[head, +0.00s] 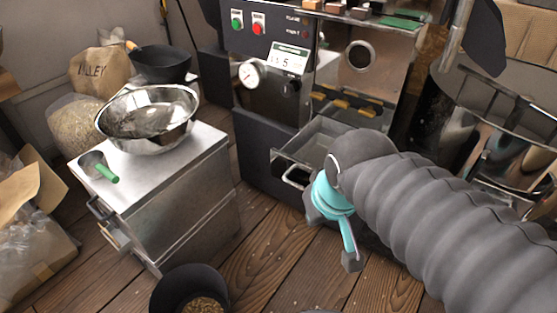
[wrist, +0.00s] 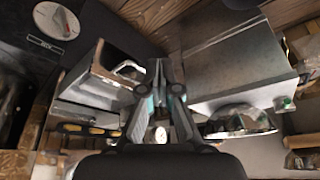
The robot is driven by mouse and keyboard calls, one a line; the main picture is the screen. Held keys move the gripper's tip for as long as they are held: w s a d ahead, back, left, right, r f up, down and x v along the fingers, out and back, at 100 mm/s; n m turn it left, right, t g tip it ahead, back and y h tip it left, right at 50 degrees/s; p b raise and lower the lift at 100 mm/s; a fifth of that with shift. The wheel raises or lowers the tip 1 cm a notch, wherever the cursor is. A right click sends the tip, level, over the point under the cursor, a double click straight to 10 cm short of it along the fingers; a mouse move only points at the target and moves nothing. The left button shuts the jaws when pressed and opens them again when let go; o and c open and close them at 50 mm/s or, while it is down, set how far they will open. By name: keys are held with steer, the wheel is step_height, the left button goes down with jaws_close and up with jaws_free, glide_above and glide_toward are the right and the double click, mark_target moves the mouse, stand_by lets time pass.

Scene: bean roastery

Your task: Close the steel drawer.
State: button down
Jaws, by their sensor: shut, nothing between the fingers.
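The steel drawer (head: 318,137) stands pulled out of the lower front of the dark roasting machine. Its handle (head: 294,178) is on its front face, and my arm hides its right part in the head view. The drawer also shows left of centre in the wrist view (wrist: 88,90), with its handle (wrist: 128,70) near my fingertips. My gripper (head: 350,262) is shut and empty, pointing down in front of the drawer on its right side. In the wrist view the closed fingertips (wrist: 158,66) are just right of the handle; I cannot tell whether they touch it.
A steel cabinet (head: 190,205) stands left of the drawer, with a metal bowl (head: 150,115) and a green-handled scoop (head: 98,168) on top. A dark bucket (head: 190,285) with beans stands on the wooden floor. A round drum (head: 490,110) is at the right.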

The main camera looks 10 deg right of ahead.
mark_target(276, 155)
steer(key=w+a+f+n+h, duration=0.3)
steer(key=w+a+n, duration=0.45)
steer(key=n, duration=0.25)
steer(key=w+a+f+n+h, duration=0.2)
steer(key=w+a+n+h, duration=0.1)
steer(key=w+a+n, duration=0.45)
steer(key=w+d+r+n+t+h, duration=0.15)
steer(key=w+r+n, duration=0.25)
steer(key=n, duration=0.4)
steer(key=shift+t+y, duration=0.25)
steer(key=shift+t, duration=0.2)
steer(key=x, duration=0.4)
steer(key=d+r+b+x, duration=0.1)
steer(key=x, duration=0.3)
steer(key=b+x, duration=0.1)
steer(key=x, duration=0.3)
steer(key=shift+w+d+r, duration=0.1)
steer(key=shift+w+d, duration=0.25)
steer(key=shift+w, duration=0.2)
steer(key=shift+w+d, duration=0.35)
steer(key=shift+w, duration=0.05)
steer(key=shift+w, duration=0.1)
